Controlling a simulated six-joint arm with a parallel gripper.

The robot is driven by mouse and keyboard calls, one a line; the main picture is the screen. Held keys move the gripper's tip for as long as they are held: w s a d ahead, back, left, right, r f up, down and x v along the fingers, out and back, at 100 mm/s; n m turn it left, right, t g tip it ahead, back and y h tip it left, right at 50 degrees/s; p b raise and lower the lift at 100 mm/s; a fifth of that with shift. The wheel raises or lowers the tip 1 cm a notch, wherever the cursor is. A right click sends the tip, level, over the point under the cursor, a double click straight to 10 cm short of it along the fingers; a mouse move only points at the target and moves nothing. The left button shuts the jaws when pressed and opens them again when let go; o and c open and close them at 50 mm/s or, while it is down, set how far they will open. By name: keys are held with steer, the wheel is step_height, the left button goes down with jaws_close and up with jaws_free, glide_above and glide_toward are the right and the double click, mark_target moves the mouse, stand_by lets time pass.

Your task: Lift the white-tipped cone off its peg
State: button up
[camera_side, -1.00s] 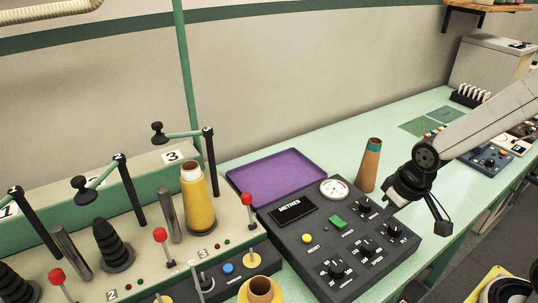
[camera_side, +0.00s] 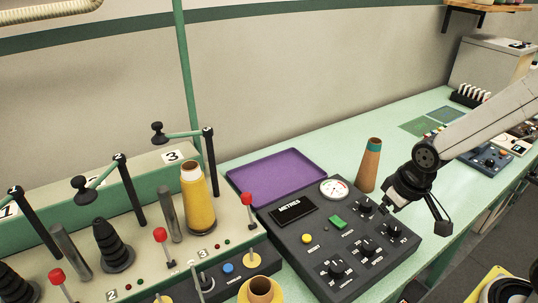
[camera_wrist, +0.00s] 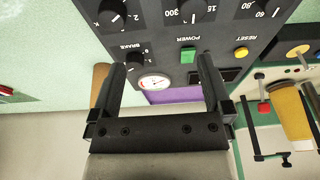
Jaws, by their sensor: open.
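The white-tipped cone (camera_side: 197,202) is yellow with a white band around its top. It stands upright at station 3 of the winder on the left in the side view; the peg inside it is hidden. The yellow cone also shows at the right edge of the wrist view (camera_wrist: 292,112). My gripper (camera_side: 415,215) is far to the right of it, above the right end of the dark control box. In the wrist view my gripper (camera_wrist: 162,68) has its two fingers wide apart with nothing between them.
The dark control box (camera_side: 315,236) and purple tray (camera_side: 275,176) lie between my gripper and the cone. A brown cone with a teal band (camera_side: 368,170) stands beside my gripper. Posts and a red-knobbed lever (camera_side: 247,205) stand near the yellow cone.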

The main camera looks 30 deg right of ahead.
step_height(320, 180, up, 13)
steer(key=n+g+y, duration=0.1)
steer(key=n+y, duration=0.3)
steer(key=n, duration=1)
glide_above(194, 164)
steer(key=d, duration=0.2)
steer(key=shift+s+a+r, duration=0.1)
steer(key=shift+s+r, duration=0.05)
steer(key=shift+s, duration=0.3)
steer(key=shift+w+a+f+m, duration=0.15)
steer(key=shift+a+f, duration=0.1)
steer(key=shift+f, duration=0.35)
steer(key=shift+w+a+f+m, duration=0.1)
steer(key=shift+a+f+m, duration=0.1)
steer(key=shift+f, duration=0.4)
steer(key=shift+f, duration=0.1)
steer(key=shift+x, duration=2.5)
